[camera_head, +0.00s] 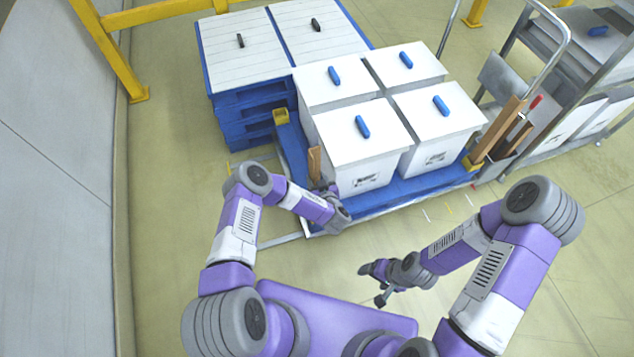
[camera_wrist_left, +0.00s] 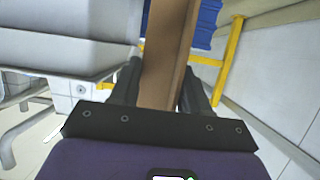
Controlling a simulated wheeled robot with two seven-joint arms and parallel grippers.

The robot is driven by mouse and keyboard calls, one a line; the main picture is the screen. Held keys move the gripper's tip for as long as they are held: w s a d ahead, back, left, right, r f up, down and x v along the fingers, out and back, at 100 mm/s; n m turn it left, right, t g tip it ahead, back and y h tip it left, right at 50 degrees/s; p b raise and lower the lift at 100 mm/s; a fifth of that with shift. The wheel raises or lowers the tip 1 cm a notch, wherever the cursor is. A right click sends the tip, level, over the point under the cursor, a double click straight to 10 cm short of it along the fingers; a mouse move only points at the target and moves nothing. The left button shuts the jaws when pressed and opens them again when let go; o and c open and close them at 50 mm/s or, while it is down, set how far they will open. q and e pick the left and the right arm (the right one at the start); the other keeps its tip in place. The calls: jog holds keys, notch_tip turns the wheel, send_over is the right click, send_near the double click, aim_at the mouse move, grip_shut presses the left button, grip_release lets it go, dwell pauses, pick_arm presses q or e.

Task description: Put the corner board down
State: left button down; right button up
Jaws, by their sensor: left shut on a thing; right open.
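The brown corner board (camera_head: 314,164) stands roughly upright at the near left corner of the white boxes, on the blue pallet (camera_head: 400,192). My left gripper (camera_head: 325,189) is shut on it low down, beside the nearest white box (camera_head: 362,150). In the left wrist view the board (camera_wrist_left: 165,50) runs up between the two dark fingers (camera_wrist_left: 162,75). The board's lower end is hidden, so I cannot tell whether it touches the pallet. My right gripper (camera_head: 379,284) is open and empty, over the floor in front of the pallet.
Several white boxes with blue handles fill the pallet. Blue stacked pallets with a white slatted top (camera_head: 240,55) stand behind left. More brown boards (camera_head: 497,130) stand at the right by a grey cart (camera_head: 545,125). A yellow frame (camera_head: 110,50) is at the left. The front floor is clear.

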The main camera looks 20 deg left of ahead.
pick_arm(q)
jog(key=shift+f, duration=0.15)
jog(key=c, duration=0.5)
grip_release()
